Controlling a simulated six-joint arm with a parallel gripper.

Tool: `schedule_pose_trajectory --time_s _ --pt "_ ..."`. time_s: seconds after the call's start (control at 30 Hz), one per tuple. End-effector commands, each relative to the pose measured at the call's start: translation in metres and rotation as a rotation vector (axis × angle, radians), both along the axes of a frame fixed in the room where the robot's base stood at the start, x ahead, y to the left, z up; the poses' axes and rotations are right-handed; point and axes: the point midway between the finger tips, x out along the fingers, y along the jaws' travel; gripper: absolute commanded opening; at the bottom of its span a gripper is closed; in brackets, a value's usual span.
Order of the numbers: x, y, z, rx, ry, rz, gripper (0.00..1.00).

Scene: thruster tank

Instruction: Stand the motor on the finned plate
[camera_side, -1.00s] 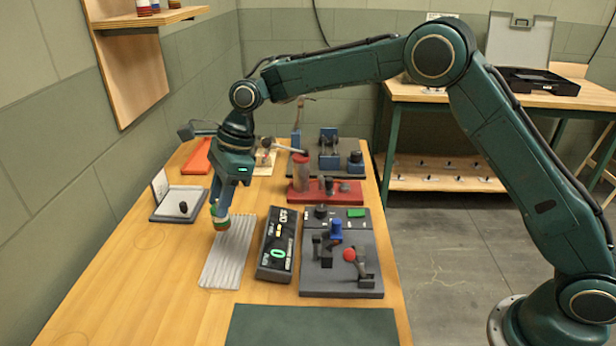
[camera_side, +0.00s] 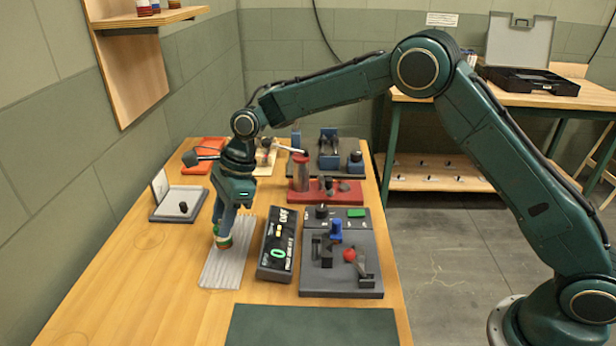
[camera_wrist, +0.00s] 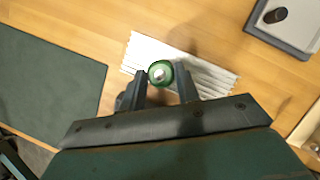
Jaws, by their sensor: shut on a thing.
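The motor (camera_side: 224,242) is a small cylinder with a green and a red band. My gripper (camera_side: 222,232) is shut on it and holds it roughly upright over the finned plate. In the wrist view the motor (camera_wrist: 160,73) shows its round green end between the two fingers of my gripper (camera_wrist: 160,82). The finned plate (camera_side: 222,273) is a light grey ribbed plate lying on the wooden table, and it also shows in the wrist view (camera_wrist: 215,83). The motor's lower end is at or just above the plate; I cannot tell if they touch.
A black display box (camera_side: 276,246) stands close to the plate's right, with a grey control panel (camera_side: 340,285) beyond it. A grey tray (camera_side: 177,212) with a dark knob is behind left. A dark green mat (camera_side: 310,326) lies in front. The table left of the plate is clear.

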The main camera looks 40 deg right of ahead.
Motion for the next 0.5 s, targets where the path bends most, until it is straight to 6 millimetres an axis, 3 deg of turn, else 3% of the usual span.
schedule_pose_trajectory --time_s 0.2,0.5 --pt "0.000 0.000 -0.026 -0.001 0.001 0.000 0.06" --pt "0.000 0.000 -0.030 0.000 -0.001 0.001 0.06"
